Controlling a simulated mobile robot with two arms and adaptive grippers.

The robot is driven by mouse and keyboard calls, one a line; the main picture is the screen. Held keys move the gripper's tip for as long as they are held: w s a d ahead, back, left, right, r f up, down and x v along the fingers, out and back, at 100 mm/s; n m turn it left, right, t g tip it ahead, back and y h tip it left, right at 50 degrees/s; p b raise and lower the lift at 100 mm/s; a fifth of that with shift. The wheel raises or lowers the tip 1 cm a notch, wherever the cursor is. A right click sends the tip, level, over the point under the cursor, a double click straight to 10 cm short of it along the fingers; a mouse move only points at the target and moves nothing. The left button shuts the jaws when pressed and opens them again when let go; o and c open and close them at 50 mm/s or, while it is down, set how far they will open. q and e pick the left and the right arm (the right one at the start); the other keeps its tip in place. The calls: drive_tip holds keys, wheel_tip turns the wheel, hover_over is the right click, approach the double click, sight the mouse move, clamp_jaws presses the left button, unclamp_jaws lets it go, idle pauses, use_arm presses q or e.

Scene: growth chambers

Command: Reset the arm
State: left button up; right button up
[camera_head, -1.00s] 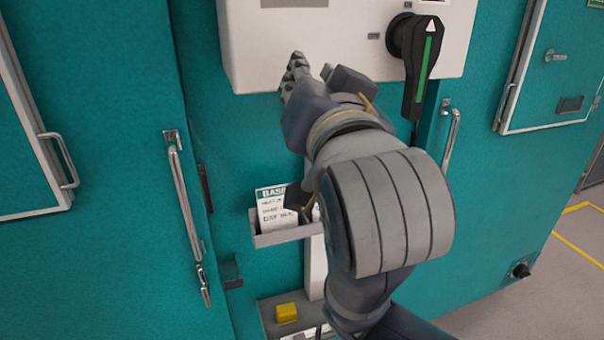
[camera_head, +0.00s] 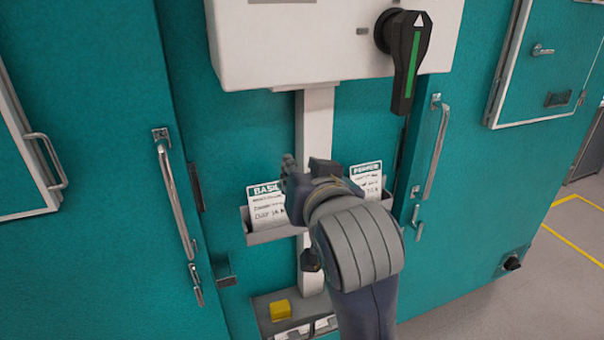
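My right arm comes in from the bottom, right of the middle. Its gripper (camera_head: 304,172) is in front of the label holder, below the white box. Its two fingers look spread apart with nothing between them, though the wrist hides part of them. My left gripper is not in view.
A white box (camera_head: 290,45) with a black rotary handle (camera_head: 407,65) is above on a white post (camera_head: 315,115). A holder (camera_head: 270,236) bears a basil card (camera_head: 266,205) and another card (camera_head: 367,178). A yellow button (camera_head: 280,310) is below. Teal doors with handles (camera_head: 176,200) flank it.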

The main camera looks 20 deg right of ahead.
drive_tip(key=shift+f, duration=0.2)
idle(0.3)
drive_tip(key=s+d+f+n+g+y, duration=0.1)
drive_tip(key=s+f+n+g, duration=0.15)
drive_tip(key=f, duration=0.95)
drive_tip(key=s+d+f+n+g, duration=0.1)
drive_tip(key=s+f+g, duration=0.25)
drive_tip(key=f, duration=0.75)
drive_tip(key=s+d+f+n+g, duration=0.25)
drive_tip(key=s+f+g, duration=0.35)
drive_tip(key=s+f, duration=1.3)
wheel_tip(320, 180, down, 26)
drive_tip(key=s, duration=0.2)
drive_tip(key=s+d+f+g, duration=0.2)
drive_tip(key=s+d+f, duration=0.1)
drive_tip(key=s+f, duration=1.2)
drive_tip(key=shift+s+f+y, duration=0.15)
drive_tip(key=shift+s+y, duration=0.15)
drive_tip(key=shift+s, duration=0.5)
